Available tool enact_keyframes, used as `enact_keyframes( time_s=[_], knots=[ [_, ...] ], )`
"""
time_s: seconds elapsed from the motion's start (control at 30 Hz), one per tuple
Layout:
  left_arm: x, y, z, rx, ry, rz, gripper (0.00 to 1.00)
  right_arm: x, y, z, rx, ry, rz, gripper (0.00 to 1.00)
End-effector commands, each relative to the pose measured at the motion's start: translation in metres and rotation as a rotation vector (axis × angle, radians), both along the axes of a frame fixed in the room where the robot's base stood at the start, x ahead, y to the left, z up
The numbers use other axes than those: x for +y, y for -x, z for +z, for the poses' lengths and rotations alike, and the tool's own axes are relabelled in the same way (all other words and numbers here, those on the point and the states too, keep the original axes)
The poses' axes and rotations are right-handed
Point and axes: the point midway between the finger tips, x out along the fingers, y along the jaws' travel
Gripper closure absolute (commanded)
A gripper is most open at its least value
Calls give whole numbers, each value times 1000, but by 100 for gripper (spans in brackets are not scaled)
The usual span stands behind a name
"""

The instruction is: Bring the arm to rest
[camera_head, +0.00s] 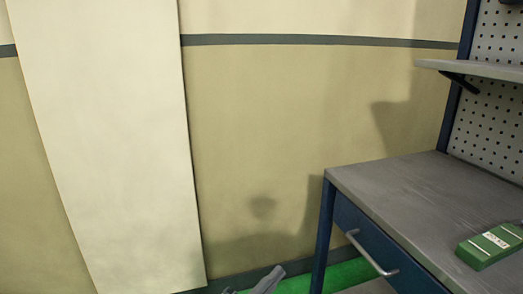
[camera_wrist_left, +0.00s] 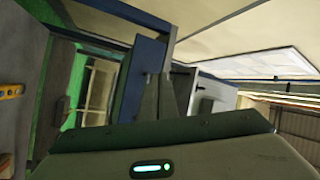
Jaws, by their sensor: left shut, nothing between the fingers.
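My left gripper (camera_head: 268,278) shows only in part, as a grey piece at the bottom edge of the head view, low in front of the wall and left of the workbench. In the left wrist view its dark fingers (camera_wrist_left: 166,97) are shut together with nothing between them. The rest of the left arm is mostly out of the head view. My right gripper is in neither view.
A workbench (camera_head: 425,190) with a blue drawer (camera_head: 375,240) stands at the right. A green box (camera_head: 488,246) lies on its top, and a shelf (camera_head: 475,69) and pegboard (camera_head: 495,125) rise behind. A pale panel (camera_head: 115,140) stands against the wall. Green floor shows below.

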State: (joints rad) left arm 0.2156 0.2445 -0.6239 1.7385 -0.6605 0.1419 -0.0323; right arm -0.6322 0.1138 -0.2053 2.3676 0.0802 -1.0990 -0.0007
Motion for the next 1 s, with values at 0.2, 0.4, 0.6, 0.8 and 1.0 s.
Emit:
enact_keyframes(
  time_s=[0.2,0.4,0.6,0.8,1.0],
  knots=[
    [64,28,-55,369,199,240,100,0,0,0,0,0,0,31],
    [118,82,-120,726,328,430,100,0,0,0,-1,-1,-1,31],
    [155,162,-177,1071,410,574,100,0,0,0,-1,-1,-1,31],
    [170,222,-204,1282,441,645,100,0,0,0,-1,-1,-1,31],
    [178,269,-217,1432,454,687,100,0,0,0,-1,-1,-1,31]
  ],
)
